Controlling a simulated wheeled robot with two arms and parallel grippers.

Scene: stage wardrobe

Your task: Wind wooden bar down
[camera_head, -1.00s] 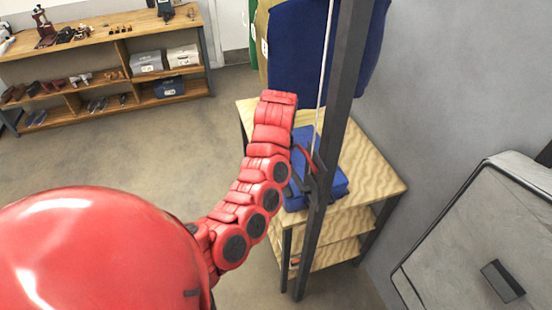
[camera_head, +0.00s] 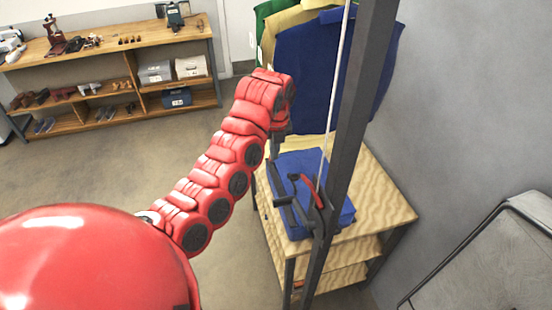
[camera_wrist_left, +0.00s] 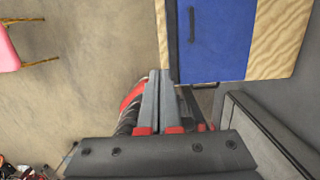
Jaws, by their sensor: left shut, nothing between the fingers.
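A dark upright post (camera_head: 349,150) carries a winch (camera_head: 318,218) with a dark crank arm (camera_head: 287,205) and a red part (camera_head: 312,190). A pale rope (camera_head: 338,85) runs up beside the post. My left gripper (camera_head: 277,150) hangs above and behind the crank, apart from it, partly hidden by my red arm. In the left wrist view, its two grey fingers (camera_wrist_left: 160,74) are together and empty. The wooden bar is not visible; its place above the garments is outside the frame. My right gripper is not in view.
Behind the post, a blue case (camera_head: 339,213) lies on a wooden shelf table (camera_head: 385,205). Blue, tan and green garments (camera_head: 310,75) hang behind it. A grey framed panel (camera_head: 505,255) stands at the right. A shoe shelf (camera_head: 110,60) is at the back left; the floor between is clear.

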